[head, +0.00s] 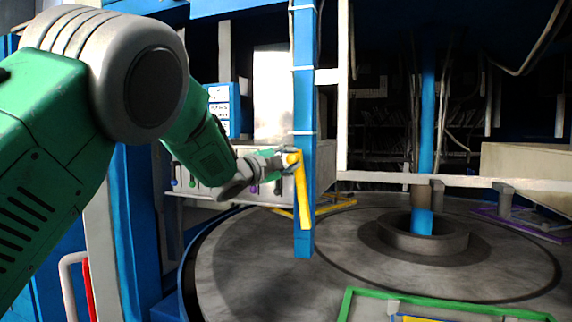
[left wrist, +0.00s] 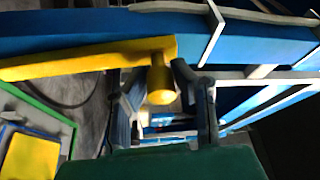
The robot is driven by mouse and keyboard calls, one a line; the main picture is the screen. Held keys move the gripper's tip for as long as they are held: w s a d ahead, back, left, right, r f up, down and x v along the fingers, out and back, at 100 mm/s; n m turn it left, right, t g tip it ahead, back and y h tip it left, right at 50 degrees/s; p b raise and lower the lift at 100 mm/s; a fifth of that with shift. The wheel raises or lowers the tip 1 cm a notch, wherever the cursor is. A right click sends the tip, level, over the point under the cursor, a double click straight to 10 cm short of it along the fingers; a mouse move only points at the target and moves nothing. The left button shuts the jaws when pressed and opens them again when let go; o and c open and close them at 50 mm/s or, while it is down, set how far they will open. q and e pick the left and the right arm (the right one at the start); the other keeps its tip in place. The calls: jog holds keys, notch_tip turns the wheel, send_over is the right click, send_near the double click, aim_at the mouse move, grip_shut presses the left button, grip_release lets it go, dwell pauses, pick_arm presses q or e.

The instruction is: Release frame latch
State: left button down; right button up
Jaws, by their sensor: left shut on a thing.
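The frame latch is a yellow lever (head: 302,195) on the blue upright post (head: 304,100). In the head view it hangs down along the post, slightly tilted, with a yellow knob at its upper end. My left gripper (head: 286,159) reaches in from the left and is shut on that knob. In the left wrist view the yellow lever (left wrist: 90,60) runs to the left along the blue post (left wrist: 100,32). The knob (left wrist: 160,82) sits between the fingers of my left gripper (left wrist: 163,92). My right gripper is in neither view.
A large round grey turntable (head: 260,265) fills the floor behind the post. A white horizontal rail (head: 455,181) crosses to the right of the post. A green frame (head: 440,300) lies at the front right, and a blue column (head: 427,110) rises from the turntable's hub.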

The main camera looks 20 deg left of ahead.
pick_arm(q)
jog(key=shift+d+f+m, duration=0.2)
jog(key=shift+d+m, duration=0.2)
jog(key=shift+d, duration=0.1)
jog(key=c, duration=1.3)
grip_release()
jog(key=shift+d+r, duration=0.15)
jog(key=shift+s, duration=0.15)
jog(key=shift+v, duration=5.85)
